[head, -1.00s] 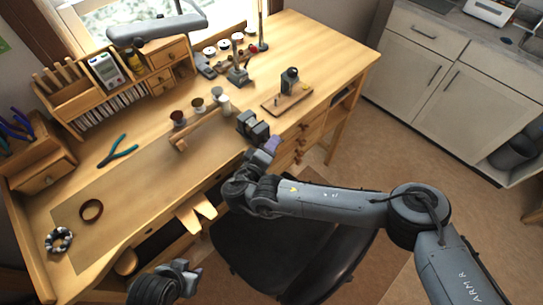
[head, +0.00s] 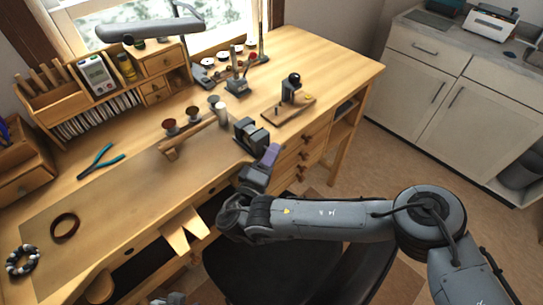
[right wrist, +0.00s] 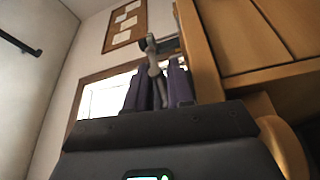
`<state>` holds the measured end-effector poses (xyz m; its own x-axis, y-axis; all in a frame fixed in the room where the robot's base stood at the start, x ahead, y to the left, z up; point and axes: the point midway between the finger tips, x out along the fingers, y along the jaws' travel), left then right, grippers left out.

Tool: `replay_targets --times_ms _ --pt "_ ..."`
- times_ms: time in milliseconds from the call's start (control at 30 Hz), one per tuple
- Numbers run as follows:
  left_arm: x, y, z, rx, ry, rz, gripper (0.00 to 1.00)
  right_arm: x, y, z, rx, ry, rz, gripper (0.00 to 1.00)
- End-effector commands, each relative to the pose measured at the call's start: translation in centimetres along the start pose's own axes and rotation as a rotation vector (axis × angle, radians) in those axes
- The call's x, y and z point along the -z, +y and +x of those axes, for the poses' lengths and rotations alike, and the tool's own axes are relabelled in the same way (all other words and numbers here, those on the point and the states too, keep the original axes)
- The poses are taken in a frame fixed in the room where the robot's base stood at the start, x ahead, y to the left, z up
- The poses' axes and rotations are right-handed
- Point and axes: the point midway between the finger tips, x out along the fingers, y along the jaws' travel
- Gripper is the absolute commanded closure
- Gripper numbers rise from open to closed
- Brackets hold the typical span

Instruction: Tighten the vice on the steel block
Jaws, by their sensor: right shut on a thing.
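The dark grey vice (head: 251,136) is at the bench's front edge in the head view. I cannot clearly tell the steel block from the jaws at this size. My right gripper (head: 272,153) is just in front of the vice, its purple-grey fingers pointing towards it. In the right wrist view my right gripper (right wrist: 157,88) is shut on the vice handle (right wrist: 154,66), a thin grey metal part between the two fingers. My left gripper (head: 172,299) only just shows at the bottom edge of the head view, and its fingers are cut off.
The wooden bench (head: 325,65) holds pliers (head: 100,162), several small cups, a small stand on a wooden base (head: 288,108) and a bracelet (head: 64,227). A dark chair (head: 290,270) stands below my right arm. The bench mat's middle is clear.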

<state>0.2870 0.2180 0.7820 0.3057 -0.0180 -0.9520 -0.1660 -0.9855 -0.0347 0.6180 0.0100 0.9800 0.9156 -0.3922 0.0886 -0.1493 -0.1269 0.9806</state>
Motion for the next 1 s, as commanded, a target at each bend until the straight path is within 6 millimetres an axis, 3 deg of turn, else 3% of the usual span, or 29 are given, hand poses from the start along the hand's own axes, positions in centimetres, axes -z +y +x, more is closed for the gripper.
replay_targets --times_ms 133,167,267,667,867,1000 --pt "0.0 0.0 0.0 0.000 0.000 0.000 0.61 -0.1 -0.5 0.0 0.007 0.003 -0.002 1.00" --pt "0.0 0.0 0.0 0.000 0.001 0.000 0.61 -0.1 -0.5 0.0 0.007 0.003 -0.002 0.74" --pt "0.0 0.0 0.0 0.000 0.001 0.000 0.61 -0.1 -0.4 0.0 0.006 0.002 -0.002 0.60" --pt "0.0 0.0 0.0 -0.001 0.001 -0.002 0.61 0.0 -0.2 -0.5 0.004 0.002 0.000 0.60" --pt "0.0 0.1 0.1 -0.002 0.001 -0.003 0.61 0.0 -0.2 -2.7 0.006 0.003 0.001 0.60" --pt "0.0 0.1 0.2 -0.002 0.001 -0.003 0.61 0.1 -0.3 -5.6 0.008 0.005 0.001 0.60"
